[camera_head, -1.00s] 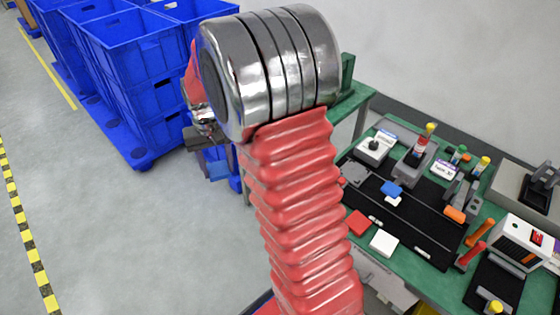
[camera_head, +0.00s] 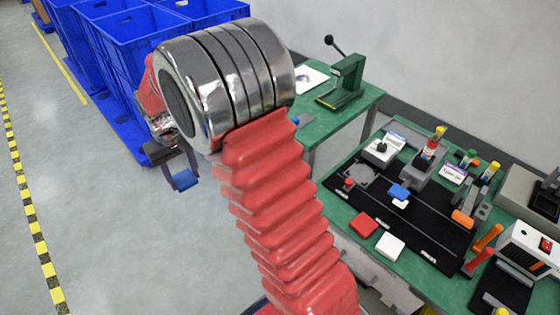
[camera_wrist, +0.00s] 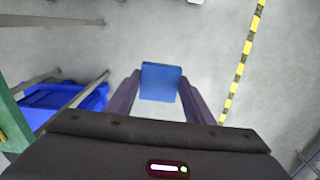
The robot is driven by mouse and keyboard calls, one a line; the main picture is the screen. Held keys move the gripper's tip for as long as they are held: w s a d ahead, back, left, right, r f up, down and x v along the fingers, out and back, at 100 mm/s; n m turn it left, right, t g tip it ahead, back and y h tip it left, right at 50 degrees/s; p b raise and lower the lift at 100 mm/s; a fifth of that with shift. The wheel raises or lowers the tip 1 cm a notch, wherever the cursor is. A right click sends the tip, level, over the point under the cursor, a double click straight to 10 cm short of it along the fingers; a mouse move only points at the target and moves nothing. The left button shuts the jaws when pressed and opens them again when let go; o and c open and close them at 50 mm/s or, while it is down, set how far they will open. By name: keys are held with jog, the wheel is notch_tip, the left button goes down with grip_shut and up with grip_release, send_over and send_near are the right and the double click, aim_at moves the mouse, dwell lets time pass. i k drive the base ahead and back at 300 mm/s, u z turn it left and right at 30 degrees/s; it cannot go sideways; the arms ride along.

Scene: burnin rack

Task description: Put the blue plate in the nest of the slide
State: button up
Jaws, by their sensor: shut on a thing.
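My gripper (camera_head: 182,172) hangs to the left of my arm, over the floor beside the blue crates. It is shut on a blue plate (camera_head: 186,180), which sticks out below the fingers. In the wrist view my gripper (camera_wrist: 160,95) has the plate (camera_wrist: 160,82) between its two dark fingertips, clear of any surface. Another small blue piece (camera_head: 398,190) lies on the black board (camera_head: 428,222) on the green bench, with a white piece beside it. I cannot tell which part on the bench is the slide's nest.
Stacked blue crates (camera_head: 118,65) stand behind the gripper. The green bench (camera_head: 340,212) at right carries a red plate (camera_head: 363,225), a white plate (camera_head: 390,246) and several tools. A green hand press (camera_head: 345,82) stands on another table. The floor at left is free.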

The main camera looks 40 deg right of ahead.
aim_at(362, 173)
jog(key=u, duration=0.1)
jog(key=k, duration=1.45)
jog(key=z, duration=0.6)
jog(key=i, duration=0.95)
jog(key=z, duration=0.05)
